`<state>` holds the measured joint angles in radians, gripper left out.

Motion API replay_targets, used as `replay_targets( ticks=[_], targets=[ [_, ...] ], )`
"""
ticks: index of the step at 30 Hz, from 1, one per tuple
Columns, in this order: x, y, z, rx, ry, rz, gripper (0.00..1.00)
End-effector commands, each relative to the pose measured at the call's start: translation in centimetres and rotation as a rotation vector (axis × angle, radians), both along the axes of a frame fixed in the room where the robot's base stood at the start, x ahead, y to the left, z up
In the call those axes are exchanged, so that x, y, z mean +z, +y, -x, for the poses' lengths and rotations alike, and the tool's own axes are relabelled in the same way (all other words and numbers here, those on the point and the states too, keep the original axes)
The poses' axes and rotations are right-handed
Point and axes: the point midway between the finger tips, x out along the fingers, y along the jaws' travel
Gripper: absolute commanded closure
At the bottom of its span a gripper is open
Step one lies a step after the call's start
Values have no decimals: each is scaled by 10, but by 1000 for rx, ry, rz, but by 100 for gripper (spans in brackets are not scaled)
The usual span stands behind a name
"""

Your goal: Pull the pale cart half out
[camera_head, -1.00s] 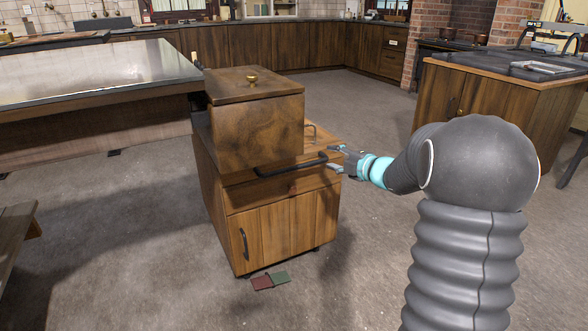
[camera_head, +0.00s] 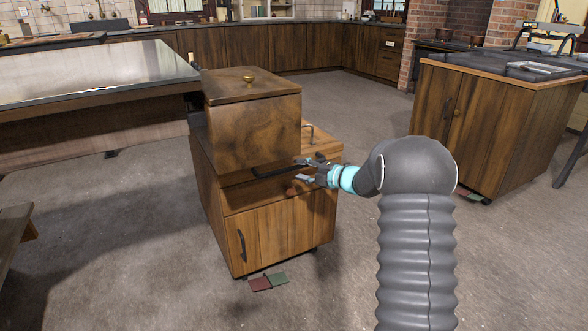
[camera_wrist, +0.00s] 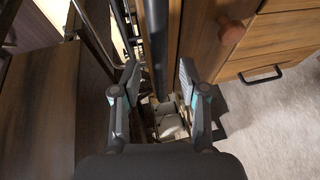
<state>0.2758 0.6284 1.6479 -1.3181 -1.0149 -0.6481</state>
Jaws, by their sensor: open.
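A wooden cart (camera_head: 272,232) of mid-brown wood, the one at my gripper, stands mid-floor with a drawer and a door below. A dark push bar (camera_head: 268,172) runs across its front; its right part is hidden by my gripper (camera_head: 300,170). My gripper is open at the bar's right half. In the wrist view the dark bar (camera_wrist: 157,50) lies between the two spread fingers of my gripper (camera_wrist: 158,78), with a gap on both sides. A red pad (camera_head: 261,284) and a green pad (camera_head: 278,279) sit at the cart's foot.
A lidded wooden box (camera_head: 252,130) with a brass knob stands on the cart. A metal-topped counter (camera_head: 95,75) is close behind at left. Another wooden cabinet (camera_head: 490,120) stands at right. Floor (camera_head: 350,110) between them is clear. A bench edge (camera_head: 15,235) shows at lower left.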

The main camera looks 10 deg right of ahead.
Motion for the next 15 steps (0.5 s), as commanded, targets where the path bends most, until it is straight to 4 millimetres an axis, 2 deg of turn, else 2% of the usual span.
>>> replay_targets(
  ticks=[6, 15],
  targets=[
    [-5, 19, -21, 1, 0, 0, 57],
    [-6, 24, -27, -1, 0, 0, 57]
  ],
)
